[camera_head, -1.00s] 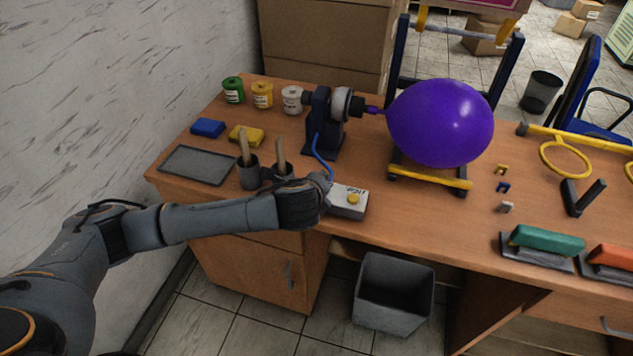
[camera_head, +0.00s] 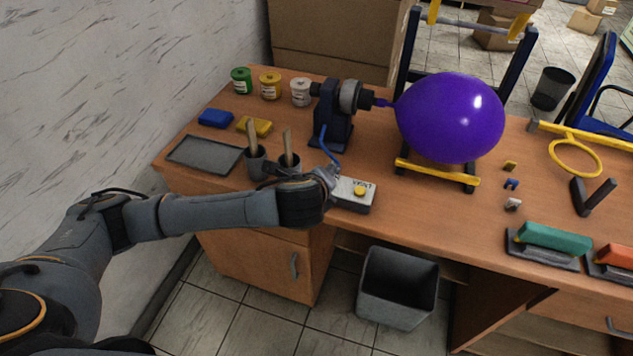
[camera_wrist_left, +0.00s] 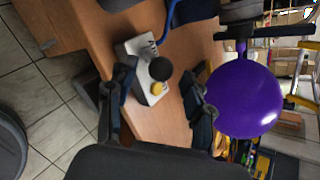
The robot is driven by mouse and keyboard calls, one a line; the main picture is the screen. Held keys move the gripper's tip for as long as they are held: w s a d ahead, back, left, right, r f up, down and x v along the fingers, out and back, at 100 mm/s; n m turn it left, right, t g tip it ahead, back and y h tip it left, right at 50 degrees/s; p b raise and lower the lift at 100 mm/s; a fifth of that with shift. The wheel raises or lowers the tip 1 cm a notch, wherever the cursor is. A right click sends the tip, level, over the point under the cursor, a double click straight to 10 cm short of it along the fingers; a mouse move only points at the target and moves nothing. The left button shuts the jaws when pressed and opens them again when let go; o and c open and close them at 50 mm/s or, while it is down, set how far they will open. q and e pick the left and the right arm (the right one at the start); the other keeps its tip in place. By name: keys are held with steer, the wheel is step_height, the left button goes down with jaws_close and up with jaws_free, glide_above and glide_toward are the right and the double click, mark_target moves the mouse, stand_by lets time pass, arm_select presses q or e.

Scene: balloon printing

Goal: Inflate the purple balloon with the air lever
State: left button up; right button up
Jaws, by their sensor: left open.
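The purple balloon (camera_head: 450,118) is large, round and inflated. Its neck sits on the nozzle of the dark pump (camera_head: 334,115) on the desk. A grey control box (camera_head: 354,194) marked VENT, with a yellow button, stands near the desk's front edge. In the left wrist view the control box (camera_wrist_left: 144,62) carries a lever with a black round knob (camera_wrist_left: 160,69). My left gripper (camera_wrist_left: 156,76) is open, its fingers on either side of the knob in that view; contact cannot be told. In the head view the wrist hides most of the fingers. My right gripper is not in view.
Cups with wooden handles (camera_head: 254,160) stand just behind my left wrist, near a grey tray (camera_head: 204,154). Paint jars (camera_head: 270,86) line the back. A yellow-barred stand (camera_head: 438,173) is under the balloon. A grey bin (camera_head: 398,288) is on the floor in front.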

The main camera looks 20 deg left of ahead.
arm_select(q)
steer(key=v, duration=0.9)
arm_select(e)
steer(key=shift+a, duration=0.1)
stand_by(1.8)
